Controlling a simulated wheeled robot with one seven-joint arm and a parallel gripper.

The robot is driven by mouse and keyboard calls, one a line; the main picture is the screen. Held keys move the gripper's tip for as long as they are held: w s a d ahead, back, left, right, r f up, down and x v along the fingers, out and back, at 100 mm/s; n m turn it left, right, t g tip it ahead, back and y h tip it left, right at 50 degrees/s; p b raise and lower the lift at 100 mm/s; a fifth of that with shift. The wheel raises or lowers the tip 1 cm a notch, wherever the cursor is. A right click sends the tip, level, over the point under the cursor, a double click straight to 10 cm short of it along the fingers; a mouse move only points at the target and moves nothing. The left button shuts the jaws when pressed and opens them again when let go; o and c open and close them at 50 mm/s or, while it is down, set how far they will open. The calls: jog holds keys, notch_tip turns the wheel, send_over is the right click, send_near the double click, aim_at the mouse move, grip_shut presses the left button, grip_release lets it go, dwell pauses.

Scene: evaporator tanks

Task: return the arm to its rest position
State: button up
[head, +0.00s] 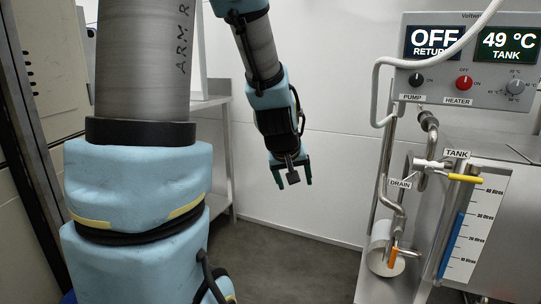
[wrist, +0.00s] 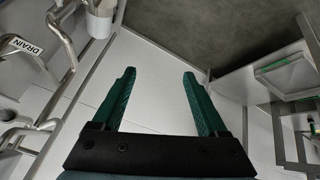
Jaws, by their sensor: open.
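My arm, in grey and light blue, fills the left of the head view and bends over at the top. My gripper (head: 292,182) hangs down near the middle of the head view, in free air before the pale wall. In the wrist view its two green fingers (wrist: 160,90) stand well apart with nothing between them. The gripper is open and empty. It is left of the evaporator tank (head: 482,215) and touches nothing that I can see.
At right, a control panel (head: 465,62) reads OFF and 49 °C. Below it are pipes, a yellow tank valve handle (head: 465,178) and an orange drain handle (head: 393,257). A metal shelf (head: 214,150) stands behind my arm. The floor (head: 290,262) below the gripper is clear.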

jog(key=s+a+f+m+g+y, duration=0.15)
jog(key=s+a+f+g, duration=0.25)
jog(key=s+a, duration=0.75)
jog(key=w+p+v, duration=0.2)
jog(key=p+v, duration=0.9)
jog(key=w+d+r+p+v, duration=0.1)
jog(key=w+p+v, duration=0.1)
jog(key=p+v, duration=0.9)
jog(key=shift+g+y+p, duration=0.3)
jog(key=shift+y+p, duration=0.15)
jog(key=shift+p, duration=0.2)
